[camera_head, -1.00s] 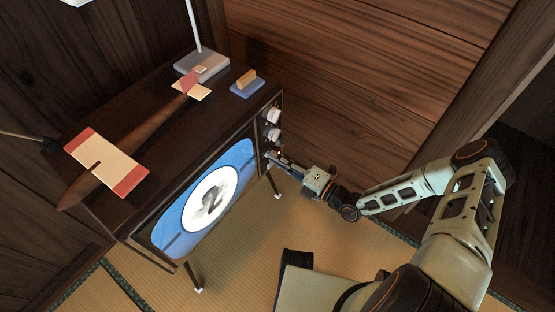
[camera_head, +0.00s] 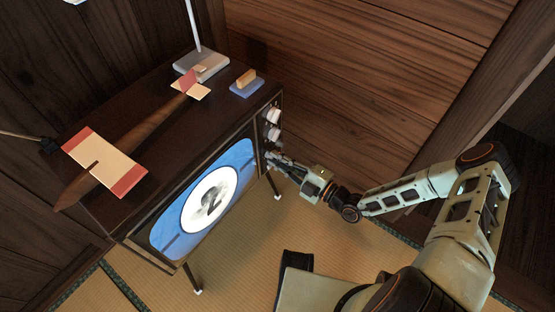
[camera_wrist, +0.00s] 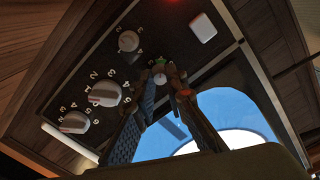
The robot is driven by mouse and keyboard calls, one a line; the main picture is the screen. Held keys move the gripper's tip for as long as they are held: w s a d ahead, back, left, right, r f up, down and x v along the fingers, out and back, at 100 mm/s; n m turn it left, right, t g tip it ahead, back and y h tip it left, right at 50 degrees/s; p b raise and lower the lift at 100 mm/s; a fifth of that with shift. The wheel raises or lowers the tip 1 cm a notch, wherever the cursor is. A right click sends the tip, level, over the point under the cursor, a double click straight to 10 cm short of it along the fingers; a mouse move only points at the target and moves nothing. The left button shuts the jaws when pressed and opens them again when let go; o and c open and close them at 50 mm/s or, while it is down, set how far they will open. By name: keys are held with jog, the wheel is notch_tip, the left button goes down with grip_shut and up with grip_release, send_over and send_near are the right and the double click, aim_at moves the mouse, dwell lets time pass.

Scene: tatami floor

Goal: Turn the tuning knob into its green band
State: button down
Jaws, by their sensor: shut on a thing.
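The old television (camera_head: 140,255) stands at left centre in the head view, its screen lit with a "2". My gripper (camera_head: 270,158) reaches its control panel from the right, below two pale knobs. In the wrist view my gripper (camera_wrist: 162,78) has its fingertips close together at the panel, shut on the small tuning knob (camera_wrist: 159,79), which is mostly hidden between them. A small green mark (camera_wrist: 160,61) shows just beyond the tips and a red-orange patch beside the right finger. The knob's pointer cannot be made out.
The panel also holds a small grey knob (camera_wrist: 128,41), two larger numbered knobs (camera_wrist: 104,93) (camera_wrist: 75,122) and a white square button (camera_wrist: 202,28). A model plane (camera_head: 107,162), a lamp base (camera_head: 202,67) and a blue block with a tan top (camera_head: 247,87) sit on the television.

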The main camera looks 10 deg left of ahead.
dwell(0.3)
jog(key=c, duration=2)
grip_release()
jog(key=shift+o, duration=0.2)
jog(key=v, duration=1.2)
